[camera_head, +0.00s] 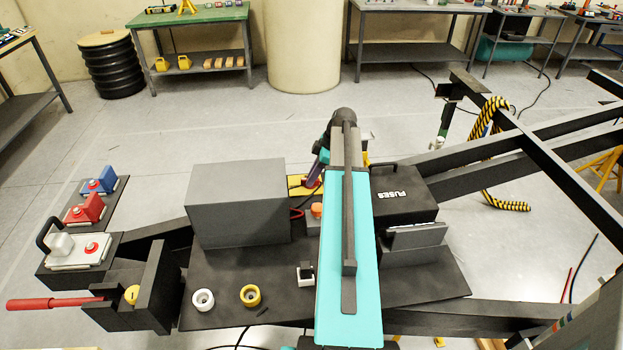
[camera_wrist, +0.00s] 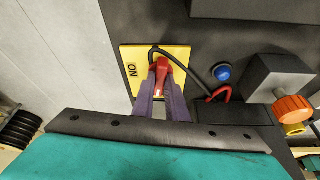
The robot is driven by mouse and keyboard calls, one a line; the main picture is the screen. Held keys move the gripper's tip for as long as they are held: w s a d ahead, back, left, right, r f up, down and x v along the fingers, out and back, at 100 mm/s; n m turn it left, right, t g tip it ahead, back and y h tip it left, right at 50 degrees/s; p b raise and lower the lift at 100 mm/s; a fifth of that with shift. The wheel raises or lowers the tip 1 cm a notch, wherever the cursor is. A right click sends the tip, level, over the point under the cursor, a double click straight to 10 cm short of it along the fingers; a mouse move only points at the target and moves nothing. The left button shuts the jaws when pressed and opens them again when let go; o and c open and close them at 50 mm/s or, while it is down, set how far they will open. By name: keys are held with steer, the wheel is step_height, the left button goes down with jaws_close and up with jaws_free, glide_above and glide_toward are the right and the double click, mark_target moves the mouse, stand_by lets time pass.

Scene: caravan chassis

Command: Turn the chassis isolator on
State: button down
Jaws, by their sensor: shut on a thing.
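The chassis isolator is a yellow plate (camera_wrist: 180,54) marked ON at its left, with a red handle (camera_wrist: 161,72) at its middle. My gripper (camera_wrist: 162,85) has its two purple fingers shut on the red handle, one on each side. In the wrist view the handle lies roughly upright in the picture, not pointing at the ON mark. In the head view the yellow plate (camera_head: 296,181) shows behind the grey box, and my gripper (camera_head: 317,172) reaches down to it. My teal arm hides part of that area.
A black cable crosses the plate in the wrist view. A blue button (camera_wrist: 222,72) and an orange knob (camera_wrist: 293,108) lie to its right. In the head view a large grey box (camera_head: 237,205) and a black FUSES box (camera_head: 403,194) flank my arm.

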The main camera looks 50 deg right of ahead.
steer(key=m+t+h+b, duration=0.1)
steer(key=m, duration=0.3)
steer(key=shift+s+a+b, duration=0.1)
steer(key=shift+a+b, duration=0.05)
steer(key=shift+b, duration=0.15)
steer(key=m+h, duration=0.1)
steer(key=m, duration=0.3)
steer(key=shift+a+h+b, duration=0.15)
steer(key=shift+h+b, duration=0.25)
steer(key=m+h, duration=0.1)
steer(key=m, duration=0.3)
steer(key=shift+a+m+h, duration=0.1)
steer(key=shift+m+h, duration=0.3)
steer(key=shift+m+g+h, duration=0.4)
steer(key=shift+m+h, duration=0.2)
steer(key=shift+m, duration=1.1)
steer(key=c, duration=1.8)
jaws_free()
steer(key=shift+o, duration=0.2)
steer(key=shift+a+r, duration=0.1)
steer(key=shift+r, duration=0.05)
steer(key=b+v, duration=0.1)
steer(key=v, duration=1.2)
steer(key=shift+r, duration=0.3)
